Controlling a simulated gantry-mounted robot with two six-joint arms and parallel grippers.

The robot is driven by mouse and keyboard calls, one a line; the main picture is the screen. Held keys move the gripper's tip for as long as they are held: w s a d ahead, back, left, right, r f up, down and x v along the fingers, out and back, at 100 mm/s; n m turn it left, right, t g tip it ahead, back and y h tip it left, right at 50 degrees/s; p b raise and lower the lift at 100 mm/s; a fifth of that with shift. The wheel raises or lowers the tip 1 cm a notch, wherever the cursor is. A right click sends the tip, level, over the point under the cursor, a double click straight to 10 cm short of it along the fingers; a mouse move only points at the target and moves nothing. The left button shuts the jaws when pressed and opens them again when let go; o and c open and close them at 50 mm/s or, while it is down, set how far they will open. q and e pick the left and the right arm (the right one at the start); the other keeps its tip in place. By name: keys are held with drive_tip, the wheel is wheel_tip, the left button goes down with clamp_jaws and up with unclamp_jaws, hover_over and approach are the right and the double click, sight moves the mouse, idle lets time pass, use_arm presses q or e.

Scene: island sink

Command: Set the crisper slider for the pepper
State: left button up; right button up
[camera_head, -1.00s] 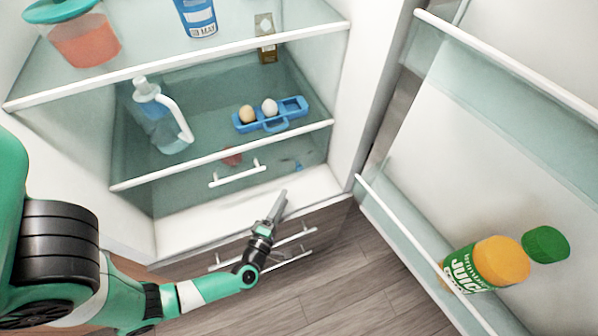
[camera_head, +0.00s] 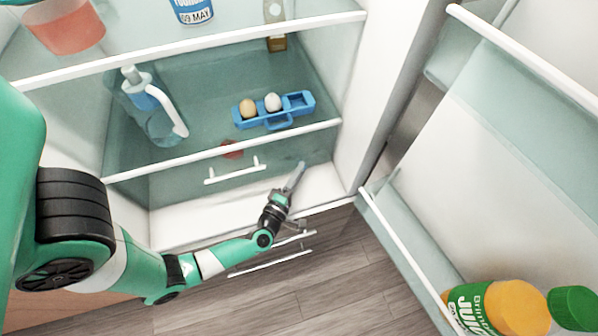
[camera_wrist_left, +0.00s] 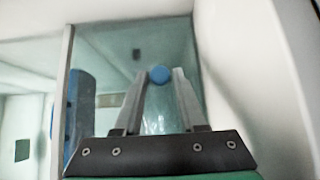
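The crisper drawer, with a white bar handle (camera_head: 235,170), sits below the lowest shelf in the head view. A small red thing (camera_head: 232,149), possibly the pepper, shows through the glass behind its front. My left gripper (camera_head: 301,165) is at the right part of the drawer front. In the left wrist view, a round blue knob (camera_wrist_left: 159,75), likely the slider, appears between the tips of my left gripper (camera_wrist_left: 160,77). The fingers are open, with slight gaps beside the knob; contact cannot be told. In the head view the gripper hides the knob. My right gripper is out of view.
The fridge's right side wall (camera_head: 375,90) is close to my gripper. The open door holds a juice bottle (camera_head: 495,307). Lower drawer handles (camera_head: 270,264) are below my arm.

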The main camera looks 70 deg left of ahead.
use_arm(q)
clamp_jaws()
idle(1.1)
